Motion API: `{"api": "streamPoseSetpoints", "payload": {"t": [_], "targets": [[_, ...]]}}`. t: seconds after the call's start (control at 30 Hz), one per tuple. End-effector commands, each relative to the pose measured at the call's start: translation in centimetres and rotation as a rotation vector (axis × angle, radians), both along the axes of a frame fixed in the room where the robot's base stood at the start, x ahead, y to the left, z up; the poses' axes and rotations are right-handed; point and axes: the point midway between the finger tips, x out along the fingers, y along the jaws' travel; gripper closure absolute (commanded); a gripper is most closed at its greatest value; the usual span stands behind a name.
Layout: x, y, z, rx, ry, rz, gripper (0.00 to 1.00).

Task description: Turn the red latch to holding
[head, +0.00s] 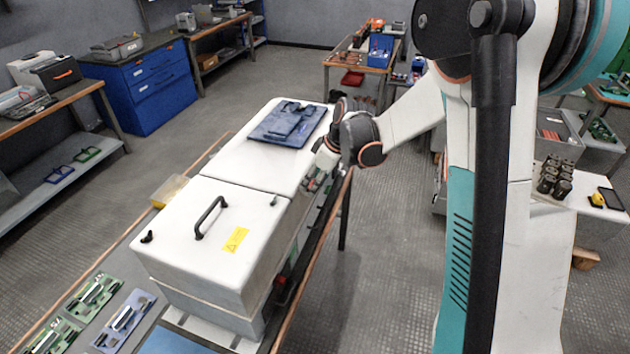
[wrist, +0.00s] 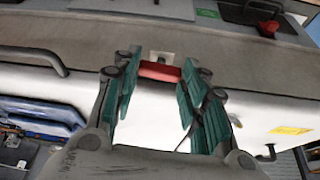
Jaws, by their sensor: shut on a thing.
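The red latch (wrist: 160,71) shows in the wrist view as a short red bar between my gripper's green-padded fingers, in front of a small pale mount on the light-coloured cabinet face. My gripper (wrist: 158,80) is shut on the red latch, with the fingers on either side of it. The latch's position marking cannot be read. In the head view, my gripper (head: 318,180) is at the right side of the white cabinet (head: 215,235), partly hidden by my arm, and the latch is hidden there.
A black handle (head: 208,217) and a yellow warning label (head: 236,240) are on the cabinet lid. A blue tray (head: 287,124) lies on its rear part. Trays with parts (head: 95,292) lie on the bench at the front left.

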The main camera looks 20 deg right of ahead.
Motion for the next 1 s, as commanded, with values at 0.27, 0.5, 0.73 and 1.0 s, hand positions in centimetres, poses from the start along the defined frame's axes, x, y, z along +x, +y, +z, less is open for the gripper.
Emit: {"api": "streamPoseSetpoints", "payload": {"t": [0.27, 0.5, 0.73, 1.0], "targets": [[0.0, 0.0, 0.0, 0.0, 0.0, 0.0, 0.49], [0.0, 0.0, 0.0, 0.0, 0.0, 0.001, 0.4], [-0.1, -0.1, 0.5, 0.0, 0.0, 0.001, 0.4], [-1.3, -1.3, 4.4, 0.0, 0.0, -0.001, 0.4]]}}
